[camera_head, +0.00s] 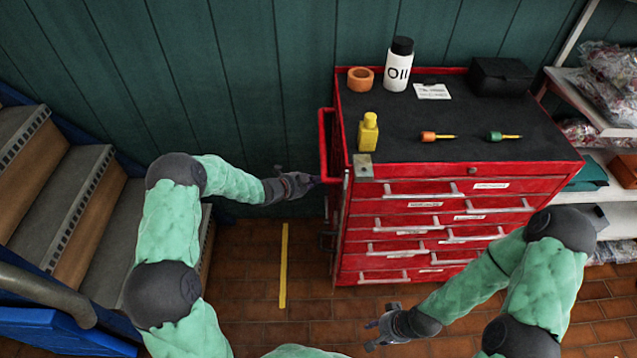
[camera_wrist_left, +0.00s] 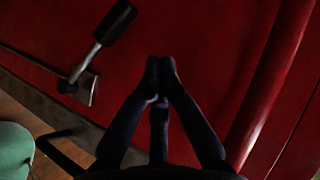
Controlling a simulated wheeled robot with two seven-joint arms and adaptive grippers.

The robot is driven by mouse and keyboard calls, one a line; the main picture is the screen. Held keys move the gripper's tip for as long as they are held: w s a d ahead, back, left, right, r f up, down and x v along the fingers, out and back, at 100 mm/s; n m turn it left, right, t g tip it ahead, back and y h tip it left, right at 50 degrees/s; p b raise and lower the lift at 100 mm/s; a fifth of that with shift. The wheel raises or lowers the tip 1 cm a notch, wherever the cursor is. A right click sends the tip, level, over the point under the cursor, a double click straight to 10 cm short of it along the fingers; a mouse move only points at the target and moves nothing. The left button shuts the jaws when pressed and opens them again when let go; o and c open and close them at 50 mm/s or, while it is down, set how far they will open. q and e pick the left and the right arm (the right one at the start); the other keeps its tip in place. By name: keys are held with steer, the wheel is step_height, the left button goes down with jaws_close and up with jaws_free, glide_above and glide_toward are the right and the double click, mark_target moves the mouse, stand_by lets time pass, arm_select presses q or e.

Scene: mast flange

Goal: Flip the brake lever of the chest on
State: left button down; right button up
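The red tool chest (camera_head: 400,280) stands right of the middle in the head view. In the left wrist view a lever on its red side has a black grip (camera_wrist_left: 115,22) and a metal rod ending at a small metal plate (camera_wrist_left: 80,88). The lever lies tilted, with its grip toward the upper right. I cannot pick it out surely in the head view. My left gripper (camera_head: 305,182) is beside the chest's left side, fingertips together and apparently empty; in the wrist view (camera_wrist_left: 160,68) they are right of the lever, apart from it. My right gripper (camera_head: 376,325) is open and empty before the chest.
A red side handle (camera_head: 324,148) sticks out near my left gripper. An oil bottle (camera_head: 398,65), a yellow bottle (camera_head: 368,132), an orange ring, two screwdrivers and a black box stand or lie on top. Stairs (camera_head: 75,190) are left, shelves right. A yellow line (camera_head: 284,265) marks clear floor.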

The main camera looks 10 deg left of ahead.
arm_select(q)
steer(key=s+a+r+p, duration=0.2)
steer(key=s+a+r, duration=0.1)
steer(key=shift+s+a+r, duration=0.15)
steer(key=shift+a+r, duration=0.15)
steer(key=shift+r, duration=0.1)
stand_by(0.5)
